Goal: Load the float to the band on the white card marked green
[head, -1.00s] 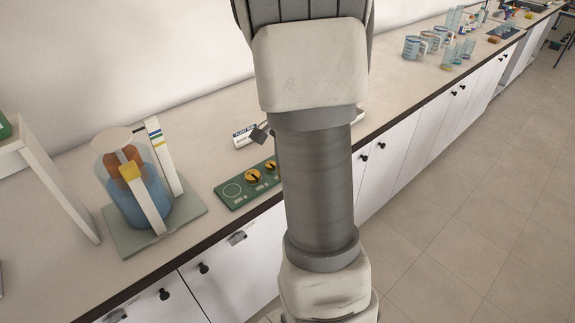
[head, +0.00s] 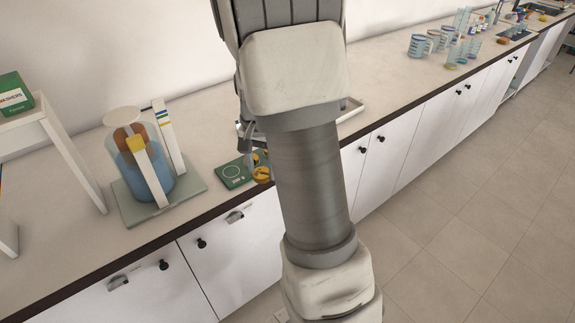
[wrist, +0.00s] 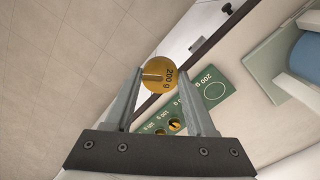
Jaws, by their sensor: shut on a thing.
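My gripper (wrist: 158,80) is shut on a yellow-brass disc weight (wrist: 158,76) marked 200 g, seen in the wrist view; the weight also shows in the head view (head: 262,174), where my arm hides most of the gripper. A glass jar of blue liquid (head: 158,185) stands left of the gripper with an orange-brown float (head: 128,138) inside and a pale disc (head: 122,116) on top. A white card (head: 170,140) with blue, green and yellow bands stands behind the jar. I cannot read any marking on the card.
The green weight board (head: 232,174) lies near the counter's front edge, its 200 g circle empty; smaller weights (wrist: 174,124) sit on it in the wrist view. A white stand (head: 70,160) with a green box (head: 14,95) is at left. Beakers (head: 420,45) stand far right.

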